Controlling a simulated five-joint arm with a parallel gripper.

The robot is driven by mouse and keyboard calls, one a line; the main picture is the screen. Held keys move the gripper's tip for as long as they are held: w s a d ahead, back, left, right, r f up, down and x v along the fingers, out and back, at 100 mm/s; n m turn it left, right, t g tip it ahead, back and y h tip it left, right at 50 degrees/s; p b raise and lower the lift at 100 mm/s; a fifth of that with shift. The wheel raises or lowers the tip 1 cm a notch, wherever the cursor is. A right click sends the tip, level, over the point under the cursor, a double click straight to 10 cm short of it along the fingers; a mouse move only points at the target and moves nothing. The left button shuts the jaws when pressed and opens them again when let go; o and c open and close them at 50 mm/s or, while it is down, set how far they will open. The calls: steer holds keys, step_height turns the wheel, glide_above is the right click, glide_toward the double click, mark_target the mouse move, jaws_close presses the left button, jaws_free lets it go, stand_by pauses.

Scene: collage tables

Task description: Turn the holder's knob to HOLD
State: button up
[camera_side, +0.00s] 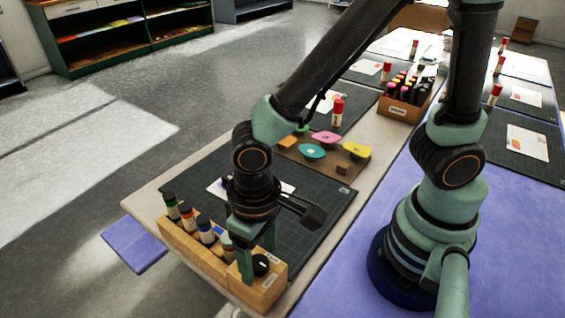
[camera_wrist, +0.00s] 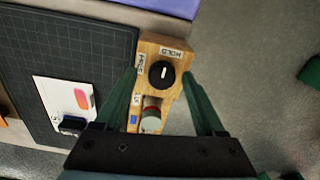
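The wooden holder (camera_side: 200,252) stands at the near edge of the table with several paint bottles in it. Its black knob (camera_side: 261,264) is on the end block, and it also shows in the wrist view (camera_wrist: 162,75). A white mark on the knob runs roughly up and down in the wrist view. The HOLD label (camera_wrist: 171,52) is above the knob, and another label (camera_wrist: 141,63) is to its upper left. My gripper (camera_wrist: 160,76) is open, its fingers on either side of the knob with gaps to it. Whether the fingertips reach knob height is unclear.
A dark cutting mat (camera_side: 310,222) lies beside the holder, with a white card (camera_wrist: 60,95) and a small dark block on it. A brown board (camera_side: 290,150) with coloured shapes lies behind. A wooden box of markers (camera_side: 397,110) stands farther back. Floor lies past the table edge.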

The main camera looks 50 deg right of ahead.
mark_target(260, 261)
step_height(260, 261, up, 12)
stand_by(0.7)
steer(key=w+d+r+t, duration=0.2)
steer(key=w+d, duration=0.1)
steer(key=d, duration=0.7)
steer(key=w+d+r+m+t, duration=0.1)
steer(key=w+d+r+t, duration=0.1)
steer(key=d, duration=0.8)
steer(key=shift+w+d+r+m+t, duration=0.15)
steer(key=shift+w+r+m+t, duration=0.2)
steer(key=shift+w+t, duration=0.5)
steer(key=shift+w, duration=0.15)
